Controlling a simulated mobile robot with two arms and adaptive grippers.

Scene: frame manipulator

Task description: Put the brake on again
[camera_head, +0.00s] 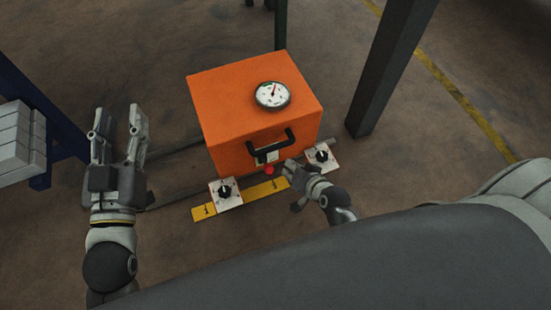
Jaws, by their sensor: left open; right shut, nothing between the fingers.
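An orange box (235,105) stands on the floor in the middle of the head view. It has a round dial gauge (272,95) on top and a black handle (270,147) on its front. A small red knob (268,170) sits low at the front, below the handle. I cannot tell which part is the brake. My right gripper (286,168) is shut and empty, just right of the red knob; I cannot tell whether they touch. My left gripper (118,118) is open and empty, left of the box, fingers pointing away from me.
Two white plates with black dials, left (231,200) and right (329,163), flank the box's front near a yellow strip (203,212). A dark post (389,70) stands right. Pale stacked blocks (15,143) are at far left. Floor between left gripper and box is mostly clear.

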